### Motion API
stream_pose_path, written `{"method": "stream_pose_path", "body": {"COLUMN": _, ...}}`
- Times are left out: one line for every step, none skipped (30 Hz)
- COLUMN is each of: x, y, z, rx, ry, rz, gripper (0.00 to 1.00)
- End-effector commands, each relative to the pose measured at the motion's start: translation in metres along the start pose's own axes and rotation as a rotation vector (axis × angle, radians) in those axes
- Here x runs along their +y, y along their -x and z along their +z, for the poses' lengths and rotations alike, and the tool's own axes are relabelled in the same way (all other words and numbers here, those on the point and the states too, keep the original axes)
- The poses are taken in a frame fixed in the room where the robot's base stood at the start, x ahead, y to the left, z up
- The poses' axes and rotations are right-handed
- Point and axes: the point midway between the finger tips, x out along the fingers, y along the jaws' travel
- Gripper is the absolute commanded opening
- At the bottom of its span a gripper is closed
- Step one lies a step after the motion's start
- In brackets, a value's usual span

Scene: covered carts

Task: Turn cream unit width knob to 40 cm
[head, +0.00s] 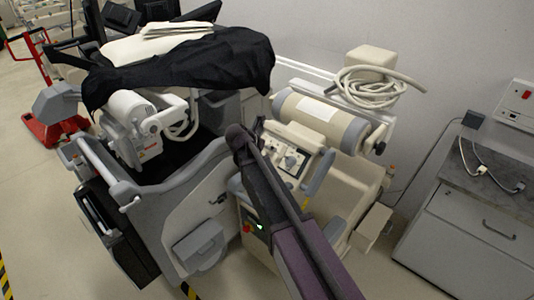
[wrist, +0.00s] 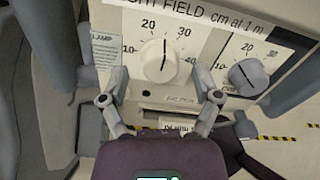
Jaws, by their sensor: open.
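The cream unit (head: 345,180) stands right of centre in the head view, with knobs on its sloping panel (head: 297,138). In the wrist view, a round cream knob (wrist: 162,62) has a dark pointer line aimed up between the 20 and 30 marks. A grey knob (wrist: 248,77) with its own scale sits to its right. The words naming each knob are not readable. My gripper (wrist: 160,88) is open, one finger to each side below the cream knob, with no visible grip on it. In the head view my arm crosses the unit and the gripper cannot be made out.
A grey mobile cart (head: 190,190), partly under a black cover (head: 190,65), stands left of the cream unit. A cream cylinder (head: 318,117) and a coiled hose (head: 375,85) lie behind the panel. A grey cabinet (head: 465,240) stands at the right.

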Motion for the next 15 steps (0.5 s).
{"method": "stream_pose_path", "body": {"x": 0.0010, "y": -0.0061, "z": -0.0015, "rx": 0.000, "ry": -0.001, "rz": 0.000, "gripper": 0.81}}
{"method": "stream_pose_path", "body": {"x": 0.0010, "y": -0.0079, "z": -0.0014, "rx": 0.000, "ry": -0.001, "rz": 0.000, "gripper": 0.81}}
{"method": "stream_pose_path", "body": {"x": 0.0009, "y": -0.0099, "z": -0.0013, "rx": 0.000, "ry": -0.001, "rz": 0.001, "gripper": 0.81}}
{"method": "stream_pose_path", "body": {"x": 0.0010, "y": -0.0112, "z": -0.0011, "rx": 0.000, "ry": -0.001, "rz": 0.001, "gripper": 0.81}}
{"method": "stream_pose_path", "body": {"x": 0.0009, "y": -0.0123, "z": -0.0009, "rx": 0.000, "ry": -0.001, "rz": 0.001, "gripper": 0.81}}
{"method": "stream_pose_path", "body": {"x": 0.0008, "y": -0.0134, "z": -0.0008, "rx": 0.000, "ry": 0.000, "rz": 0.001, "gripper": 0.81}}
{"method": "stream_pose_path", "body": {"x": 0.0007, "y": -0.0141, "z": -0.0006, "rx": 0.000, "ry": 0.000, "rz": 0.001, "gripper": 0.81}}
{"method": "stream_pose_path", "body": {"x": 0.0006, "y": -0.0146, "z": -0.0005, "rx": 0.000, "ry": 0.000, "rz": 0.001, "gripper": 0.81}}
{"method": "stream_pose_path", "body": {"x": 0.0005, "y": -0.0151, "z": -0.0003, "rx": 0.000, "ry": 0.000, "rz": 0.001, "gripper": 0.81}}
{"method": "stream_pose_path", "body": {"x": 0.0004, "y": -0.0153, "z": -0.0002, "rx": 0.000, "ry": 0.000, "rz": 0.001, "gripper": 0.81}}
{"method": "stream_pose_path", "body": {"x": 0.0004, "y": -0.0154, "z": -0.0001, "rx": 0.000, "ry": 0.000, "rz": 0.001, "gripper": 0.81}}
{"method": "stream_pose_path", "body": {"x": 0.0003, "y": -0.0154, "z": 0.0000, "rx": 0.000, "ry": 0.000, "rz": 0.001, "gripper": 0.81}}
{"method": "stream_pose_path", "body": {"x": 0.0002, "y": -0.0154, "z": 0.0000, "rx": 0.000, "ry": 0.000, "rz": 0.001, "gripper": 0.81}}
{"method": "stream_pose_path", "body": {"x": 0.0002, "y": -0.0153, "z": 0.0001, "rx": 0.000, "ry": 0.000, "rz": 0.001, "gripper": 0.81}}
{"method": "stream_pose_path", "body": {"x": 0.0002, "y": -0.0153, "z": 0.0001, "rx": 0.000, "ry": 0.000, "rz": 0.001, "gripper": 0.81}}
